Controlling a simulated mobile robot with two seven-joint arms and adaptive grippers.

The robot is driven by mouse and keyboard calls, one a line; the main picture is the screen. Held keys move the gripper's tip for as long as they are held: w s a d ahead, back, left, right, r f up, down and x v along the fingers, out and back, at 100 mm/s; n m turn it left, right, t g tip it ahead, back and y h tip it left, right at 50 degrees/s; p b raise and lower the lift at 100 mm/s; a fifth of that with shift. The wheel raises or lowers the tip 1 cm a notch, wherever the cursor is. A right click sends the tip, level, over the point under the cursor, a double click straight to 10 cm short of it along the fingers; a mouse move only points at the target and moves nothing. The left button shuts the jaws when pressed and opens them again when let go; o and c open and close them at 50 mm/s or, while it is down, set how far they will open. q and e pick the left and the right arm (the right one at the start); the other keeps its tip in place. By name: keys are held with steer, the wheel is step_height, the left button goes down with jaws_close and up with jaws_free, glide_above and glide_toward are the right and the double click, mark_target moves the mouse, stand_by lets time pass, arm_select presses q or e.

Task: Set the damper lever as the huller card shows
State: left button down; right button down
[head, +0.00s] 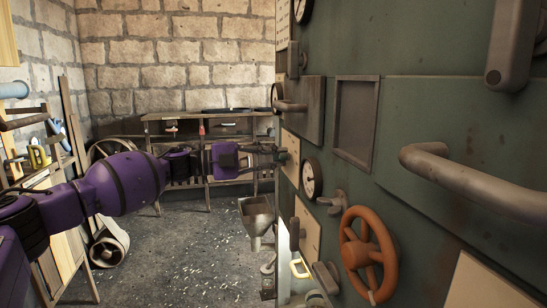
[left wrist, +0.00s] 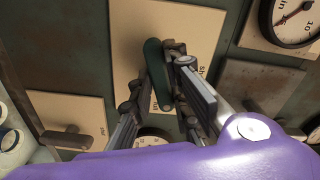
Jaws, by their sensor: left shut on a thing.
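My left gripper (head: 272,152) reaches from the left to the green machine face in the head view. In the left wrist view its fingers (left wrist: 155,78) are closed around a dark green lever (left wrist: 155,62), with a finger on each side. The lever is mounted on a beige plate (left wrist: 195,25) with partly hidden lettering at its right side. The lever looks nearly upright in that view, slightly tilted. A beige card with small text (head: 282,27) hangs at the machine's top left edge in the head view; its text is unreadable, and I cannot tell whether it is the huller card. My right gripper is not in view.
Round dials (head: 311,178) (left wrist: 290,20), an orange handwheel (head: 368,255) and a large grey handle (head: 470,180) stick out from the machine. Another plate with a dark lever (left wrist: 65,135) is at lower left in the wrist view. A metal hopper (head: 256,215) stands by the machine; a workbench (head: 215,117) is behind.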

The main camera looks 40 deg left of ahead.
arm_select(q)
steer(key=shift+r+m, duration=0.15)
steer(key=shift+m, duration=1.85)
steer(key=c, duration=1.7)
jaws_free()
steer(key=shift+s+a, duration=0.45)
steer(key=v, duration=1.1)
